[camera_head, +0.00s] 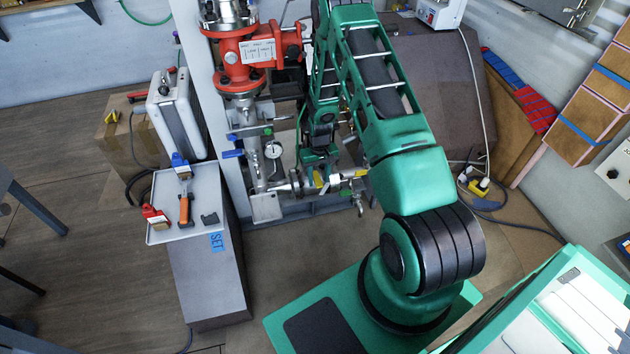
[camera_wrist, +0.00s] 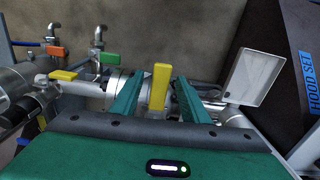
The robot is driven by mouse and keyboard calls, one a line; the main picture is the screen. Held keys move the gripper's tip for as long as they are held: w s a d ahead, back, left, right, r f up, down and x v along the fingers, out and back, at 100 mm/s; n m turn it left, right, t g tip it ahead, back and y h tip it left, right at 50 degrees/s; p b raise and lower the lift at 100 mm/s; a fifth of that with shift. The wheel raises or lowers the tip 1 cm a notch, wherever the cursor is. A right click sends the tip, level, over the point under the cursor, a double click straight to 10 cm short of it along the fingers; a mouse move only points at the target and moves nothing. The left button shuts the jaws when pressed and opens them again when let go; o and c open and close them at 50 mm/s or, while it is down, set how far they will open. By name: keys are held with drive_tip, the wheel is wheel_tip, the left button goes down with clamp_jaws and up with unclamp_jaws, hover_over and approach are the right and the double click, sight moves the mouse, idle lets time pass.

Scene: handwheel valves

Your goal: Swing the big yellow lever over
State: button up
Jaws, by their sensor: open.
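The big yellow lever (camera_wrist: 160,86) sits on a metal pipe in the wrist view, standing up in the picture between my two green fingers. My gripper (camera_wrist: 160,80) is open, with one finger on each side of the lever. Narrow gaps show between lever and fingers, so it does not look gripped. In the head view a yellow piece of the lever (camera_head: 318,179) shows at the pipe below my gripper (camera_head: 316,168). The fingers and arm partly hide that spot.
A smaller yellow handle (camera_wrist: 63,75), an orange handle (camera_wrist: 55,51) and a green handle (camera_wrist: 113,48) are left in the wrist view. A pale plate (camera_wrist: 249,77) is at right. A red valve body (camera_head: 250,52) stands above, and a tool tray (camera_head: 211,183) stands left.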

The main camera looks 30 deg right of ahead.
drive_tip(key=shift+r, duration=2.55)
drive_tip(key=shift+r, duration=0.1)
wheel_tip(320, 180, up, 7)
drive_tip(key=shift+r, duration=0.15)
